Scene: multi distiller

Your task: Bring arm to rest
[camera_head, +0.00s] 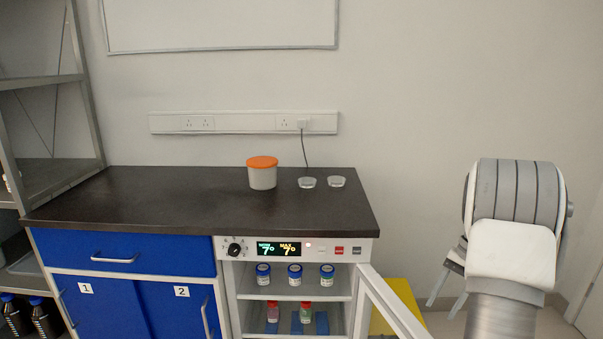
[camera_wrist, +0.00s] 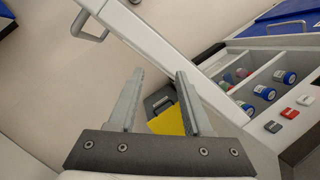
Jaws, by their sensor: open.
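My arm (camera_head: 511,230) is raised at the right of the head view, to the right of the bench. My gripper shows in the wrist view (camera_wrist: 158,100), with its two fingers apart and nothing between them. In the head view its fingers (camera_head: 446,292) are partly hidden behind the arm. The gripper points down toward the floor beside the open fridge door (camera_wrist: 172,65). No contact with the door shows.
The fridge (camera_head: 297,247) holds several small bottles, and its door (camera_head: 390,305) stands open toward the arm. A yellow object (camera_head: 398,300) is behind the door. An orange-lidded tub (camera_head: 262,174) stands on the dark bench top (camera_head: 150,195). A metal shelf (camera_head: 40,80) is at left.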

